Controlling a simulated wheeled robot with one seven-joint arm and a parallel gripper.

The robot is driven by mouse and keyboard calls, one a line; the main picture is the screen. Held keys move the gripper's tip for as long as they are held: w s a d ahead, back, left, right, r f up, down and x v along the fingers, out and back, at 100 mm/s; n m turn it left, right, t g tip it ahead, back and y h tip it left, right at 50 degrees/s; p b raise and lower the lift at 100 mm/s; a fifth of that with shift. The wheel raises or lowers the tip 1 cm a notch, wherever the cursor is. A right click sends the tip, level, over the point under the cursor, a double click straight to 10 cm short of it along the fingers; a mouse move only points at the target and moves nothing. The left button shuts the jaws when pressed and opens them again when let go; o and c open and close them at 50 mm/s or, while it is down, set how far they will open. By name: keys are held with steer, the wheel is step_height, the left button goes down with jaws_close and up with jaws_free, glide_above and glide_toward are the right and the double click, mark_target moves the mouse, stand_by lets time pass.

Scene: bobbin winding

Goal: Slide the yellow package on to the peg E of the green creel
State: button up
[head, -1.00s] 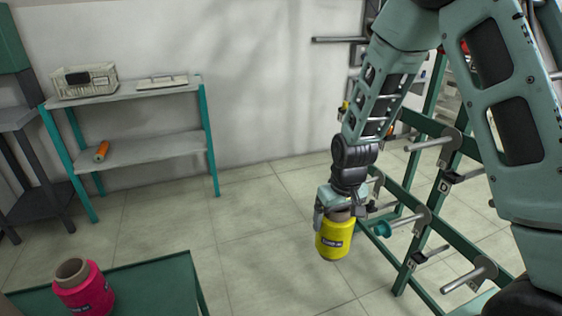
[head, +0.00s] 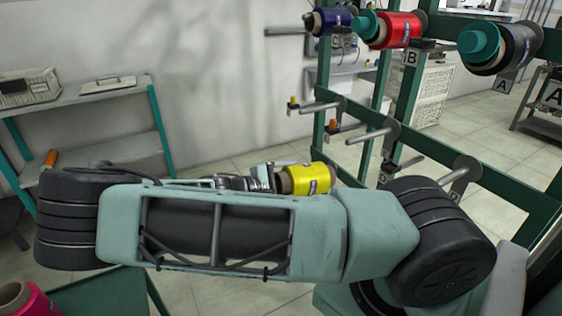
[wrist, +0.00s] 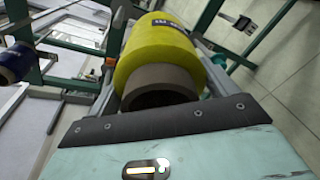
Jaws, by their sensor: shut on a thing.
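The yellow package (head: 311,178) lies on its side in the head view, its brown core tube facing left. My gripper (head: 268,178) is shut on it at the core end, partly hidden behind my forearm. In the wrist view the yellow package (wrist: 160,50) is between the fingers, its core facing the camera. The green creel (head: 520,193) stands at right, with bare grey pegs (head: 362,135) in its lower rows. The package is left of these pegs and apart from them. I cannot read a label E on any peg; part of the creel is behind my arm.
Dark blue (head: 332,21), red (head: 398,29) and dark grey (head: 512,45) packages sit on the creel's upper pegs. A pink package (head: 22,300) is at bottom left. A shelf (head: 105,95) stands against the left wall. Floor is open between shelf and creel.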

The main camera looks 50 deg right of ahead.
mark_target(283, 171)
steer(key=shift+n+t+h, duration=0.3)
steer(key=shift+n+h, duration=0.2)
steer(key=shift+h, duration=0.4)
steer(key=r, duration=0.1)
steer(key=w+r, duration=0.1)
steer(key=r, duration=0.1)
steer(key=w+r, duration=0.1)
steer(key=r, duration=0.1)
steer(key=shift+w+a, duration=0.1)
steer(key=shift+a, duration=0.15)
steer(key=shift+d+r, duration=0.15)
steer(key=x, duration=0.2)
steer(key=b+x, duration=0.1)
steer(key=x, duration=0.3)
steer(key=shift+s+r+b, duration=0.1)
steer(key=shift+s+b, duration=0.2)
steer(key=shift+d, duration=0.1)
steer(key=shift+r, duration=0.1)
steer(key=shift+r+p, duration=0.1)
steer(key=shift+p, duration=0.35)
steer(key=shift+s, duration=0.1)
